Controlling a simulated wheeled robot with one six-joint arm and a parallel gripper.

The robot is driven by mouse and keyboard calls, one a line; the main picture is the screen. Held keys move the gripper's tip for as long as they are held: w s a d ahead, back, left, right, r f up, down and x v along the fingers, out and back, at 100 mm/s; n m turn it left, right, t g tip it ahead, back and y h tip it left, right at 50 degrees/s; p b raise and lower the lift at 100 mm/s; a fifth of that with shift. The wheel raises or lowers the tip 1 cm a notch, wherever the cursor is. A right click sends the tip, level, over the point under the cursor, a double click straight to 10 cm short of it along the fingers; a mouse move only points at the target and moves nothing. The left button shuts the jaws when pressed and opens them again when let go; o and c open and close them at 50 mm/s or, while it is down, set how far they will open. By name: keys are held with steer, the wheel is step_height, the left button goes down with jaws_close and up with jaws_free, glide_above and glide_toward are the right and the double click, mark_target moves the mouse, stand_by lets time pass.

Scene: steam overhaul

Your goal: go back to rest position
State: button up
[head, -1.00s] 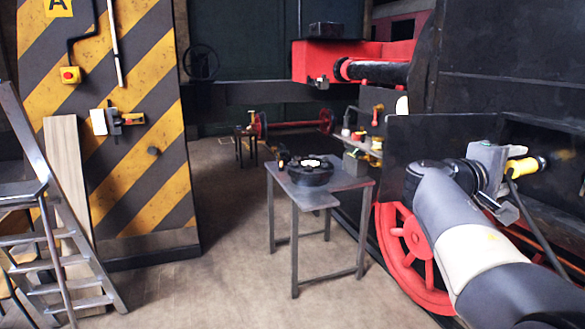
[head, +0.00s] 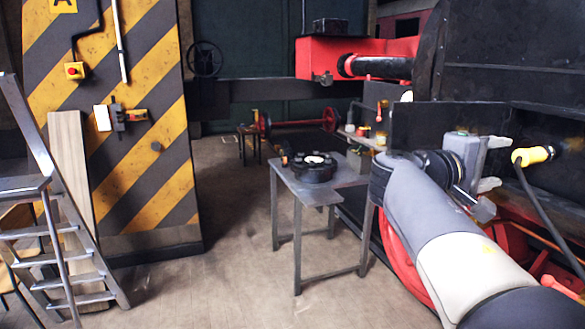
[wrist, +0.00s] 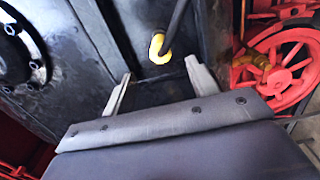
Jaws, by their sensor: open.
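My gripper (head: 496,164) is at the right of the head view, at the end of my raised arm, with its fingers pointing right. In the wrist view its two fingers (wrist: 157,88) are spread wide with nothing between them.
A dark metal table (head: 341,180) bearing a round black part (head: 313,168) stands left of my arm. The black and red locomotive (head: 480,60) fills the right side. A step ladder (head: 70,240) and a striped pillar (head: 150,190) are at left. The floor between is clear.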

mark_target(521, 157)
steer(key=p+x, duration=0.2)
steer(key=x, duration=0.6)
steer(key=shift+d+r+p, duration=0.1)
steer(key=shift+p, duration=0.2)
steer(key=f+b+v, duration=0.1)
steer(key=v, duration=0.7)
steer(key=w+a+f+y, duration=0.1)
steer(key=w+f+y, duration=0.1)
steer(key=f, duration=0.6)
steer(key=w+a+f+n+y, duration=0.1)
steer(key=w+f+y, duration=0.1)
steer(key=f, duration=0.6)
steer(key=shift+w+a+b, duration=0.15)
steer(key=shift+w+b, duration=0.3)
steer(key=shift+w, duration=0.3)
